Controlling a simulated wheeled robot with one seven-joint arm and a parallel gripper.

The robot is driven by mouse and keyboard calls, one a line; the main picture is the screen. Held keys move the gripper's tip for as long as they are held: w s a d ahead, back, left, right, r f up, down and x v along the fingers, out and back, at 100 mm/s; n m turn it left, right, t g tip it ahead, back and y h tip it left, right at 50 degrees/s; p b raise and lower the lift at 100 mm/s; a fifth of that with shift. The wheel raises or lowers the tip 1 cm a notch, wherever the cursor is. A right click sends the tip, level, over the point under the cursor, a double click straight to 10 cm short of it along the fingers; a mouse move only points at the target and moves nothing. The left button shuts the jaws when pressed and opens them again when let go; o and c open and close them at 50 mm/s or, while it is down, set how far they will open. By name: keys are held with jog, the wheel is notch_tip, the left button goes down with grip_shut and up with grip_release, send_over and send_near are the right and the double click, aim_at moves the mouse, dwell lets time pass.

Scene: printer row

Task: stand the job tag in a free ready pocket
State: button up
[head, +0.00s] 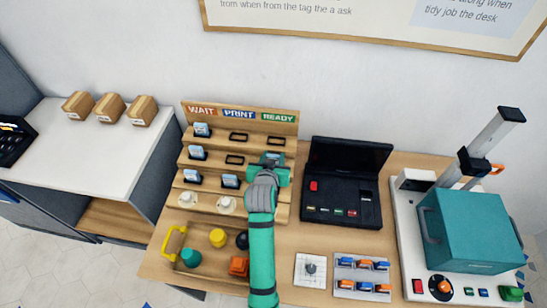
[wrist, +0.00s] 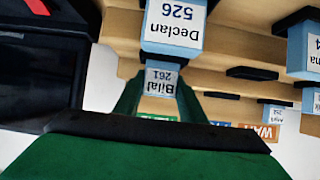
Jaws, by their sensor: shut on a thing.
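My gripper (wrist: 155,100) is shut on a blue-edged job tag (wrist: 162,80) reading "Bilal 261", upside down in the wrist view. In the head view my gripper (head: 272,170) is in front of the rack's READY column, around the second row, and only a sliver of the tag (head: 270,157) shows. I cannot tell whether the tag's foot is in a pocket. The top READY pocket (head: 275,141) looks empty. A tag reading "Declan 526" (wrist: 175,25) stands nearer the wrist camera, in the READY column's lower row; my arm hides it in the head view.
The PRINT column has two empty pockets (head: 238,137) and a tag (head: 230,180) below. The WAIT column holds several tags (head: 196,152). A black machine (head: 342,185) stands close right of the rack. A tray with coloured knobs (head: 218,238) lies in front.

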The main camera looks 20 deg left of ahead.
jog(key=shift+f, duration=0.1)
jog(key=o, duration=1)
jog(key=shift+o, duration=0.2)
